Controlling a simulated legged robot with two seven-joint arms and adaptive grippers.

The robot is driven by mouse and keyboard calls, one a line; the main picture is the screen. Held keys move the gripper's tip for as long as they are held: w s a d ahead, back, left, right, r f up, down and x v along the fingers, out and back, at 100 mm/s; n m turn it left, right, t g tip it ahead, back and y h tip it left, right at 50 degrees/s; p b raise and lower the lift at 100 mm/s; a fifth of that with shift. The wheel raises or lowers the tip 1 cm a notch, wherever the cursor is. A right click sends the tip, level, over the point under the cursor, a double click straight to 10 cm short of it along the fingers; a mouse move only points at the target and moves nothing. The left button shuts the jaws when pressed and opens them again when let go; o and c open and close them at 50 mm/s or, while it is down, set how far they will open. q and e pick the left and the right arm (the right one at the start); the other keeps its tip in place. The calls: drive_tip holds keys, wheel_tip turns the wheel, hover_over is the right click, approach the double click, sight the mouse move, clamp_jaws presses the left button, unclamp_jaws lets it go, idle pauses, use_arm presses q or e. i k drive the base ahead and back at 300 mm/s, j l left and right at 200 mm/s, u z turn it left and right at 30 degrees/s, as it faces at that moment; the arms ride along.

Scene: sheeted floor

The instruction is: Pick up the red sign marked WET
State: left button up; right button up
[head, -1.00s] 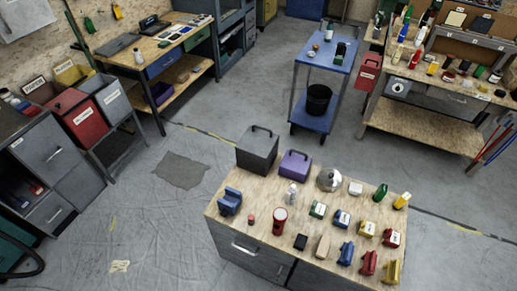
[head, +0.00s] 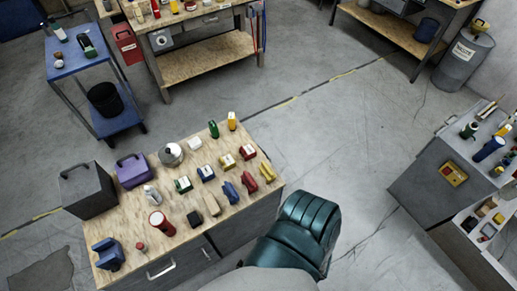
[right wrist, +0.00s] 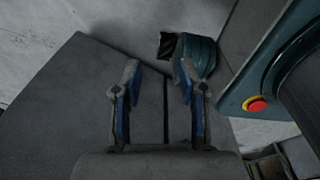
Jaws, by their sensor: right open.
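A small red block with a white label (head: 247,152), its lettering too small to read, stands near the right end of the wooden-topped workbench (head: 130,220) in the head view. Similar labelled blocks in green (head: 183,184), blue (head: 206,172) and yellow (head: 227,161) stand in a slanting row with it. My right gripper (right wrist: 158,82) is open and empty in the right wrist view, with grey surfaces behind it. The red block is not seen in that view. Neither gripper shows in the head view; only my teal arm part shows beside the bench's right end.
Unlabelled red (head: 249,182), blue (head: 229,191) and yellow (head: 268,171) blocks stand close in front of the row. A red can (head: 161,224), grey box (head: 88,188) and purple box (head: 131,170) are farther left. A blue cart (head: 84,68) stands behind; open floor lies to the right.

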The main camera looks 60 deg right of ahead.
sight(248, 151)
drive_tip(key=z, duration=1.75)
